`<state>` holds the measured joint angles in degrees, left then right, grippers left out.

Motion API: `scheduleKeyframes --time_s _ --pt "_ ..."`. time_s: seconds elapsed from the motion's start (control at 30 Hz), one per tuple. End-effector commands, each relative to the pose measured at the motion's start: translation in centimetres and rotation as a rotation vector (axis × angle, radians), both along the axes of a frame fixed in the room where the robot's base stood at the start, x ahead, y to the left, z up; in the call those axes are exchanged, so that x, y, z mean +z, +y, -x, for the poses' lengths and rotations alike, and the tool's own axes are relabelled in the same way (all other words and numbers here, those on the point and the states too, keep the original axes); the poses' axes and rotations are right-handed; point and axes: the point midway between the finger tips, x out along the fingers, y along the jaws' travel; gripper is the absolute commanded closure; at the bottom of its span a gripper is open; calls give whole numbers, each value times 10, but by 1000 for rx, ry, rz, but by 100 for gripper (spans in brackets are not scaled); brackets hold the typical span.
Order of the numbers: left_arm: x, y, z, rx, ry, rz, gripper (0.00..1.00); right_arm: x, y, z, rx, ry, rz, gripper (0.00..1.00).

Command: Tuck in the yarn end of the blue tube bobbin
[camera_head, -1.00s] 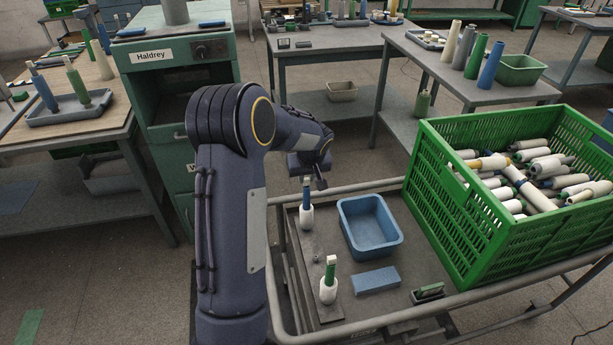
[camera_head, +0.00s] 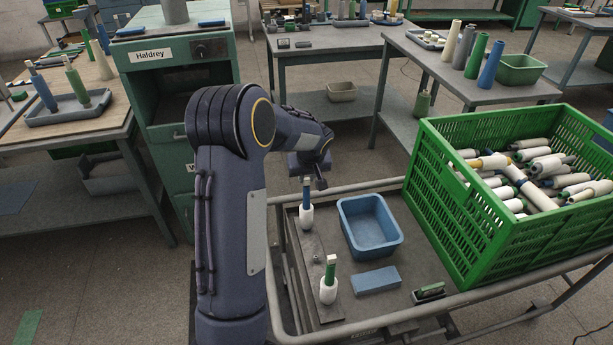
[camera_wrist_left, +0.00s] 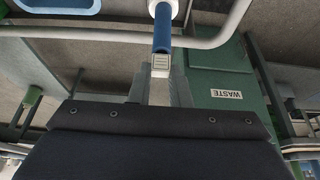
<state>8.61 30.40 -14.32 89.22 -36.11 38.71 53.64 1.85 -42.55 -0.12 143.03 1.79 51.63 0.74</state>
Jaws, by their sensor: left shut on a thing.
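The blue tube bobbin (camera_head: 306,212) stands upright on the cart's dark board, with white yarn at its foot and a blue tube above. In the left wrist view its blue tube (camera_wrist_left: 162,32) points at my gripper and ends in a pale tip. My left gripper (camera_head: 307,182) is above the bobbin, and its fingers (camera_wrist_left: 160,78) are shut around this pale tip. The fingertips are small and dark in the head view. A loose yarn end cannot be made out. My right gripper is out of view.
A green tube bobbin (camera_head: 329,285) with a pale tip stands nearer on the same board. A blue bin (camera_head: 396,243), a blue block (camera_head: 376,280) and a small dark-and-green object (camera_head: 430,293) are to the right. The cart rail (camera_head: 352,187) runs behind.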

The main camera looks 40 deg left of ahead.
Motion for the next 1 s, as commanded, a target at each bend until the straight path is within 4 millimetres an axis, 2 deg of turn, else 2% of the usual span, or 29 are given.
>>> scheduleKeyframes --time_s 0.93,0.97,1.0 --pt "-2 0 0 1 0 0 92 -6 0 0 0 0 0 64" --pt "-2 0 0 1 0 0 79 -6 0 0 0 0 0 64" --pt "-2 0 0 1 0 0 74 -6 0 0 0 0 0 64"
